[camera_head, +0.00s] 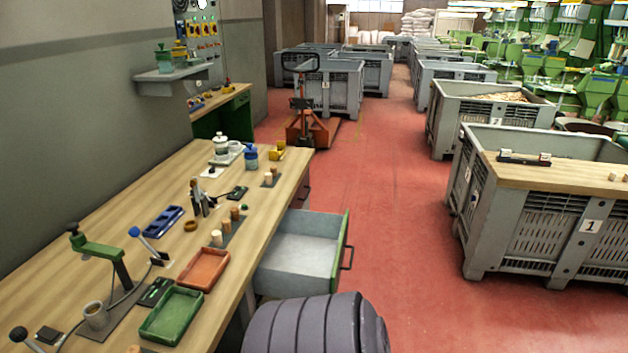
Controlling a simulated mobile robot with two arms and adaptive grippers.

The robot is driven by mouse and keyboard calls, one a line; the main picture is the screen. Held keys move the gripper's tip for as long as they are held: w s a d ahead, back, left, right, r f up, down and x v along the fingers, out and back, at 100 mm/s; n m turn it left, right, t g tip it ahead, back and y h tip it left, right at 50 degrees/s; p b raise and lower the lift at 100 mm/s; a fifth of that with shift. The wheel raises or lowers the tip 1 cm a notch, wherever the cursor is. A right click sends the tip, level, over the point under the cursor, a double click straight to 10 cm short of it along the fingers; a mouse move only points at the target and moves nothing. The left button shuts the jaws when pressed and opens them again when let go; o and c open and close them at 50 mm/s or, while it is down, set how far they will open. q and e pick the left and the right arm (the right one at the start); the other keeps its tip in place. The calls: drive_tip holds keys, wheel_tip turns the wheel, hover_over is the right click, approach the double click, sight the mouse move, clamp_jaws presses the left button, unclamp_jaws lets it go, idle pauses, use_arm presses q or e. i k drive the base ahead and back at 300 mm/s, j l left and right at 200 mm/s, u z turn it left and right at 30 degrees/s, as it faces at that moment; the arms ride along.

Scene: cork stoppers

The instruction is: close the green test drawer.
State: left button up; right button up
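The green test drawer (300,255) juts out from the right side of the wooden workbench (130,200). It stands open. Its light grey interior shows and looks empty. Its narrow green front panel (342,247) faces right, away from the bench, and carries a dark handle (348,257). Its near corner is partly hidden low in the picture. Neither of my grippers is in view.
An orange tray (203,268) and a green tray (171,314) lie on the bench near the drawer, with corks and small tools. The red floor (410,290) right of the drawer is clear up to a grey crate (488,230). A pallet jack (305,105) stands farther back.

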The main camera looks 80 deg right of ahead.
sight(304, 256)
drive_tip(key=z, duration=0.5)
drive_tip(key=l+z, duration=0.15)
drive_tip(key=z, duration=0.8)
drive_tip(key=l+z, duration=0.15)
drive_tip(key=z, duration=0.85)
drive_tip(key=i+l+z, duration=0.25)
drive_tip(key=i+l, duration=0.05)
